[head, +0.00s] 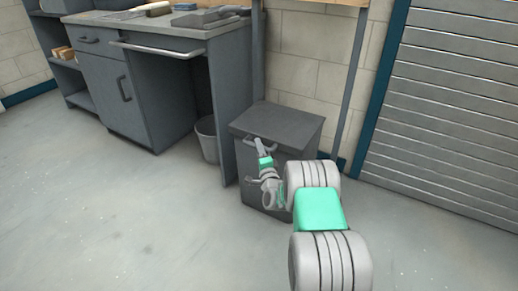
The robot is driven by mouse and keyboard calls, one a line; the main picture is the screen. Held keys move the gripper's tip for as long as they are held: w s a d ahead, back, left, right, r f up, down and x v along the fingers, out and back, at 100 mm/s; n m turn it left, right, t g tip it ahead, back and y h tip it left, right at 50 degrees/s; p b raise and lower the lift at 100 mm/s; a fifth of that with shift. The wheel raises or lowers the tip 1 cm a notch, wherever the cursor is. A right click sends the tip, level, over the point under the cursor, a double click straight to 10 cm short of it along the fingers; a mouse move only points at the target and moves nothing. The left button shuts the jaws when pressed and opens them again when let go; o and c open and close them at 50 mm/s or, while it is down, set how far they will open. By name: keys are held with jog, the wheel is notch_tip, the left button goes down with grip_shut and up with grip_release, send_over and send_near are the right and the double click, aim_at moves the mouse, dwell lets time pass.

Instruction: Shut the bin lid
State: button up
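The bin (246,177) is a dark grey box on the floor against the block wall. Its lid (283,123) lies over the top and looks flat or nearly so; I cannot tell whether a small gap is left under it. A light bar handle (273,143) runs along the upper front edge. My gripper (260,146) is in front of the bin, with its tip at the left part of this handle. The fingers are too small to show whether they are open or shut, or whether they touch the handle. My arm hides the right part of the bin's front.
A grey workbench (150,100) with tools on top stands left of the bin. A small open bucket (207,140) stands under it. A slatted shutter (450,110) is at the right, and a thin post (352,85) rises behind the bin. The floor (110,220) in front is clear.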

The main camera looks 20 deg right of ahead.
jog(key=shift+a+r, duration=0.1)
jog(key=shift+a, duration=0.05)
jog(key=s+a, duration=0.1)
jog(key=s, duration=0.6)
jog(key=shift+s+f, duration=0.3)
jog(key=shift+f, duration=0.15)
jog(key=w+a+r+n+g+y+p, duration=0.1)
jog(key=a+r+n+g+y+p, duration=0.15)
jog(key=a+r+n+p, duration=0.55)
jog(key=a+r+n+g+y+p, duration=0.2)
jog(key=a+r+y+p, duration=0.3)
jog(key=r, duration=0.7)
jog(key=s+a+r+n+g+h+p, duration=0.1)
jog(key=s+a+r+n+g+p, duration=0.25)
jog(key=s+r+p, duration=0.45)
jog(key=s+r+n+g+h+p, duration=0.2)
jog(key=s+r+g+p, duration=0.2)
jog(key=s+r+p, duration=0.5)
jog(key=s+d+r+n+g+h+p, duration=0.1)
jog(key=s+r+n+g+h+p, duration=0.1)
jog(key=s+r+p, duration=0.7)
jog(key=s+r+n+g, duration=0.1)
jog(key=s+r+g, duration=0.1)
jog(key=s, duration=0.6)
jog(key=shift+s+d+r+p, duration=0.15)
jog(key=shift+s+r+p, duration=0.15)
jog(key=shift+r+p, duration=0.1)
